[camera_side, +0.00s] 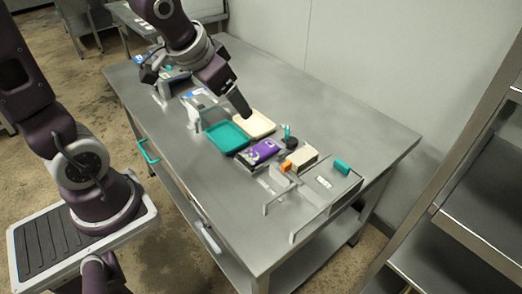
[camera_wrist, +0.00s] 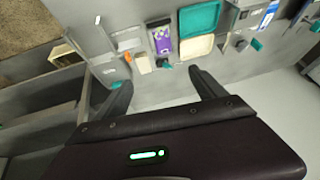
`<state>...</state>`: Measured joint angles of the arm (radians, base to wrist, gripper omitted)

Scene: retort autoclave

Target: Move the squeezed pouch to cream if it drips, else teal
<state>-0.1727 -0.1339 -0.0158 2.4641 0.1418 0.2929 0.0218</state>
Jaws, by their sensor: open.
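A purple pouch (camera_side: 262,150) lies flat on a small stand on the steel table. It also shows in the wrist view (camera_wrist: 162,40). The teal tray (camera_side: 227,136) is beside it, and the cream tray (camera_side: 255,124) is behind the teal one; both look empty. In the wrist view the teal tray (camera_wrist: 200,18) is above the cream tray (camera_wrist: 197,46). No drip can be made out at this size. My gripper (camera_side: 246,114) is above the table near the cream tray. In the wrist view its two fingers (camera_wrist: 160,80) are apart with nothing between them.
A cream block (camera_side: 301,157) and an orange piece (camera_side: 286,167) are right of the pouch. A metal frame with a teal block (camera_side: 342,166) stands at the right end. A dark knob (camera_side: 291,143) is behind the pouch.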

